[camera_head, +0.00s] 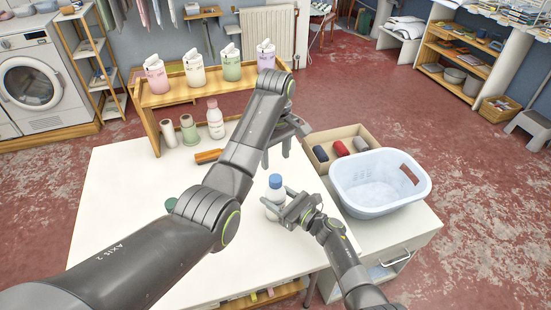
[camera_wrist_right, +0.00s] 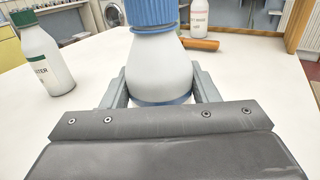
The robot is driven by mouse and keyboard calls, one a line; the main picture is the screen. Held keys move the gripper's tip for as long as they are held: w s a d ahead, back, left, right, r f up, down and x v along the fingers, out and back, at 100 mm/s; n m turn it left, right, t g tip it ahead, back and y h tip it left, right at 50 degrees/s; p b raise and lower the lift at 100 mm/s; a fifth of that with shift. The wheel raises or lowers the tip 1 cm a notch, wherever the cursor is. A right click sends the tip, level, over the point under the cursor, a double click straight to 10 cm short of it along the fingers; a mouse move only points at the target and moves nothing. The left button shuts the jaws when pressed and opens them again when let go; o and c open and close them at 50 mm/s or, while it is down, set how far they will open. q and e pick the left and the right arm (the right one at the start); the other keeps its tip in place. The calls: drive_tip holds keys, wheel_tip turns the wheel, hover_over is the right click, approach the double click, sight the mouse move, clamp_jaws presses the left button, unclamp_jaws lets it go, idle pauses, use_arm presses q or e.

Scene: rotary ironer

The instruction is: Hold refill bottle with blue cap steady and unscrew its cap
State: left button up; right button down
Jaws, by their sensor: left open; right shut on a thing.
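The refill bottle with the blue cap is a white bottle (camera_head: 273,200) standing on the white table, and it fills the middle of the right wrist view (camera_wrist_right: 160,65). Its ribbed blue cap (camera_head: 276,181) is on its neck and also shows at the top of the right wrist view (camera_wrist_right: 153,14). My right gripper (camera_head: 285,208) is shut around the bottle's body from the right, below the cap. My left gripper (camera_head: 278,152) is open and empty, pointing down above the table behind the bottle, apart from the cap. My left forearm hides part of the table.
A white bottle with a green cap (camera_wrist_right: 40,58) stands to the left, mostly hidden in the head view. A white basket (camera_head: 380,196) and cardboard box (camera_head: 322,166) are at right.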

sight(275, 178)
use_arm(q)
drive_tip(key=m, duration=3.9)
drive_tip(key=shift+m, duration=0.4)
drive_tip(key=shift+f, duration=4)
